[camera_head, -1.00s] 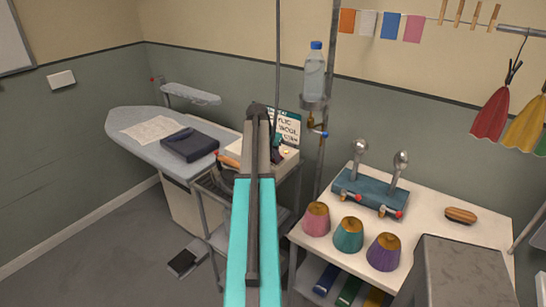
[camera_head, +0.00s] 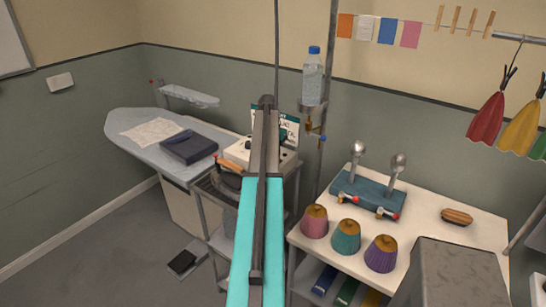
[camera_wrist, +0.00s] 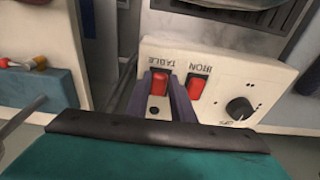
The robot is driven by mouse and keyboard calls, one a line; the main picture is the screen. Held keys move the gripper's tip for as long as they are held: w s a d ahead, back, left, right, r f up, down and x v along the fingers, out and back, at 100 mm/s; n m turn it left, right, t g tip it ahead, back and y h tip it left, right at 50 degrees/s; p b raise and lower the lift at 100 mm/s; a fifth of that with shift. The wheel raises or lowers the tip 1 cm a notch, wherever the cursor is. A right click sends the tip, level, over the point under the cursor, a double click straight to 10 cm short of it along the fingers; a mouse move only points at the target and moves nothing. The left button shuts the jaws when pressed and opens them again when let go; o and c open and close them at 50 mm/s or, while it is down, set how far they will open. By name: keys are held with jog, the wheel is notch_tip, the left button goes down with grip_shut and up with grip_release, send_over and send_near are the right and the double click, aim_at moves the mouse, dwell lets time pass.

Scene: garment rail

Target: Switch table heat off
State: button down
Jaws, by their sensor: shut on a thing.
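A cream control box (camera_wrist: 225,62) carries two red rocker switches labelled TABLE and IRON and a dark knob, upside down in the wrist view. My gripper (camera_wrist: 161,88) is at the TABLE switch (camera_wrist: 160,82), one dark finger on each side, shut on it. The IRON switch (camera_wrist: 197,88) is just right of the right finger. I cannot tell which way either rocker is tipped.
The ironing board (camera_head: 130,118) with a folded dark cloth (camera_head: 188,146) is at left. At right, a cream table (camera_head: 440,250) holds a blue two-post stand (camera_head: 368,196) and several coloured cones.

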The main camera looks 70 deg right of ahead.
jog(key=shift+s, duration=0.1)
jog(key=c, duration=1.5)
grip_release()
jog(key=shift+d, duration=0.1)
jog(key=shift+r, duration=0.1)
jog(key=shift+r, duration=0.4)
jog(key=r+b, duration=0.1)
jog(key=r, duration=0.3)
jog(key=a+r+b, duration=0.1)
jog(key=r, duration=0.3)
jog(key=r+b, duration=0.2)
jog(key=r, duration=0.2)
jog(key=shift+w+a+r, duration=0.25)
jog(key=shift+a+r, duration=0.15)
